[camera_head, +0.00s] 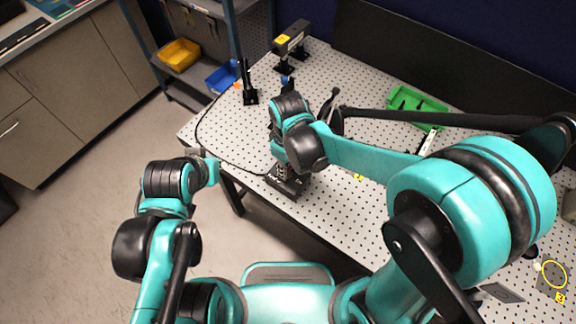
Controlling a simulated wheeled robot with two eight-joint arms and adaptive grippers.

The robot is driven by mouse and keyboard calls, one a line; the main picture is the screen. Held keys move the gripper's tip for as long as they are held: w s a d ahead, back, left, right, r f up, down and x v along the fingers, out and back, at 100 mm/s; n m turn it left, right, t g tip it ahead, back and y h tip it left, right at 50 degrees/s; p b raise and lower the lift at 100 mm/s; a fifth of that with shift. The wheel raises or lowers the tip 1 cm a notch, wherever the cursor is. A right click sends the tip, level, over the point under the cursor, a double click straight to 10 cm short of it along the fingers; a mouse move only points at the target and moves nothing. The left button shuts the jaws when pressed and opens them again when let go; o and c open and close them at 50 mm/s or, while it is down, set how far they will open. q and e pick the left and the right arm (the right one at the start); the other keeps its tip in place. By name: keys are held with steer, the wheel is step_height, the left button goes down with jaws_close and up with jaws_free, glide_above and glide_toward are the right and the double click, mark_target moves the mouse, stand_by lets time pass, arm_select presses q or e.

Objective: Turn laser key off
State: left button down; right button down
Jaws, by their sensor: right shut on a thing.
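A small black unit (288,188) sits at the near left edge of the perforated table (330,210). My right gripper (282,170) points down onto its top and is shut on a small part there, which fits the laser key. The key itself is hidden by the gripper and wrist, so I cannot see which way it is turned. A black laser head (292,38) with a yellow label stands on posts at the back of the table. My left gripper (208,160) is off the table's left edge, away from the unit; its fingers are too hidden to judge.
A black post mount (246,85) and a cable stand on the table's left side. A green tray (416,106) lies at the back. Yellow (180,54) and blue (222,78) bins sit on a side shelf. The floor at left is clear.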

stand_by(0.4)
steer(key=c, duration=1.2)
jaws_free()
steer(key=shift+r, duration=0.1)
step_height(320, 180, up, 12)
steer(key=s+d+f+m+t+b, duration=0.2)
steer(key=d+m, duration=0.3)
steer(key=d, duration=0.4)
steer(key=s+d+f+m+t+b, duration=0.3)
steer(key=d+f+m+t+b, duration=0.1)
steer(key=d, duration=0.4)
steer(key=shift+s+d+f+m+t, duration=0.15)
steer(key=shift+d+f+m+t, duration=0.3)
steer(key=shift+f+m, duration=0.45)
